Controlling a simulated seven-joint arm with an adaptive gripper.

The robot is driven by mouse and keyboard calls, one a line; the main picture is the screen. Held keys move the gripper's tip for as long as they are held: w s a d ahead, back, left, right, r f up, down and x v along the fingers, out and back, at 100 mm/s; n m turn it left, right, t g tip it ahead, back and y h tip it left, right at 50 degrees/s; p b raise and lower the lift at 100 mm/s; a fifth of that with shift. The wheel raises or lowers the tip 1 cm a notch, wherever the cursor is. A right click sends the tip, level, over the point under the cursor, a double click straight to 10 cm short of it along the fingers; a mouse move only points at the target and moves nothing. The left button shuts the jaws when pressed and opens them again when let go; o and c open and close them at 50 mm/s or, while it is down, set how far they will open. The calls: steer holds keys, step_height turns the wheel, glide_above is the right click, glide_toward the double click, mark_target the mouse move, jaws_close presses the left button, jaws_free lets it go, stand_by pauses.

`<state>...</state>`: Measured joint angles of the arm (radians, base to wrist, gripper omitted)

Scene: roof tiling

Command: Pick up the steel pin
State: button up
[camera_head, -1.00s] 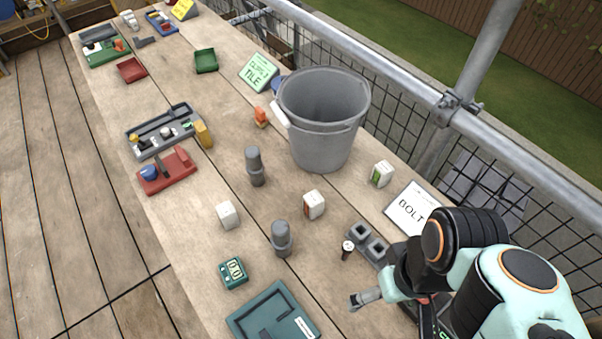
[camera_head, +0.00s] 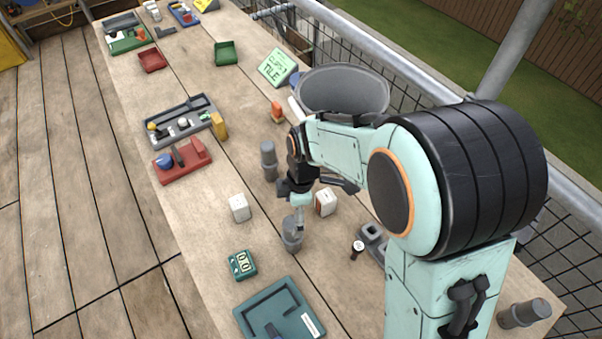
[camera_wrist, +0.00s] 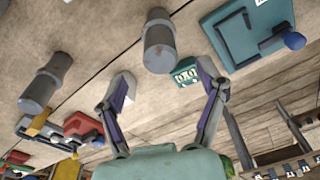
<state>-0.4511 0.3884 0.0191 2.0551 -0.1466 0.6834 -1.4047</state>
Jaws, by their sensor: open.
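Several grey stepped metal cylinders that look like pins stand or lie on the wooden bench; I cannot tell by label which is the steel pin. One stands at the front (camera_head: 292,238), another farther back (camera_head: 269,162), and a third lies at the lower right (camera_head: 523,313). My gripper (camera_head: 298,214) is above the front one and is empty. In the wrist view the gripper (camera_wrist: 163,72) has its fingers spread wide. The front pin (camera_wrist: 158,42) shows between and beyond the fingertips, apart from them. The farther pin (camera_wrist: 46,84) is at left.
White blocks (camera_head: 239,208) (camera_head: 326,202) stand on either side of my gripper. A teal counter (camera_head: 242,265) and teal tray (camera_head: 270,300) are in front. A large grey bucket (camera_head: 345,88) stands behind my arm.

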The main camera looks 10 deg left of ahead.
mark_target(292, 222)
steer(key=f, duration=0.5)
steer(key=shift+s+a, duration=0.1)
steer(key=shift+a, duration=0.15)
jaws_close()
